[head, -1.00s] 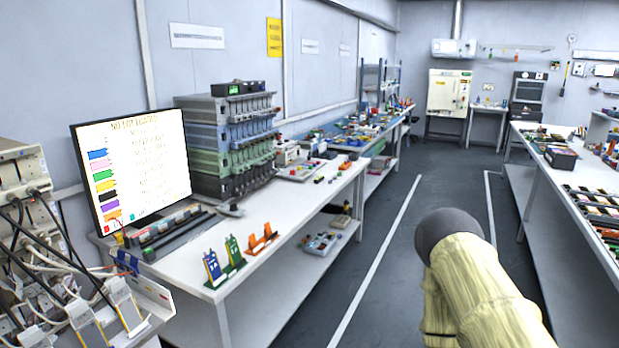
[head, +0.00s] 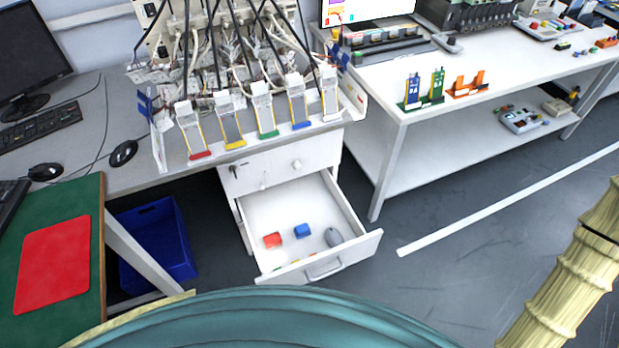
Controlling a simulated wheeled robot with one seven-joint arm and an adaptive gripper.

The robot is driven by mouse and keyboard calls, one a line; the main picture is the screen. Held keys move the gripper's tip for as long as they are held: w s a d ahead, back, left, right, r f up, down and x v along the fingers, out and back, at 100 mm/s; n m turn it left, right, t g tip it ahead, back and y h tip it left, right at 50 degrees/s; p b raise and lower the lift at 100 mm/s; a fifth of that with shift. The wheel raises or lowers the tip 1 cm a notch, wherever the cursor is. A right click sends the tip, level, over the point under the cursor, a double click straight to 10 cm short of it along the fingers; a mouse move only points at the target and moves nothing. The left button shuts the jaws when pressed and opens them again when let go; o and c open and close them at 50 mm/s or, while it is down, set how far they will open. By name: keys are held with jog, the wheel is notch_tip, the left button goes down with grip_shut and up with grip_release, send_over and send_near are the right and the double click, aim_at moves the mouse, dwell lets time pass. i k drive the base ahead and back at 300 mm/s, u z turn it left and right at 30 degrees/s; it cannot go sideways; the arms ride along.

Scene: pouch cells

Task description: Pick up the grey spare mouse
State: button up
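A grey mouse (head: 333,237) lies in the open drawer (head: 356,251), near its front right corner. Two black mice lie on the grey desk, one (head: 123,153) near the drawer unit and one (head: 46,172) further left. My gripper is not in view; only part of my arm shows at the lower right.
Several cabled pouch-cell holders (head: 262,110) stand above the drawer unit. A white bench (head: 480,70) with a lower shelf stands to the right. A blue crate (head: 157,240) is under the desk. Open floor lies right of the drawer.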

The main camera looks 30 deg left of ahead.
aim_at(334, 239)
jog(key=u, duration=3)
jog(key=k, duration=0.6)
jog(key=z, duration=1.6)
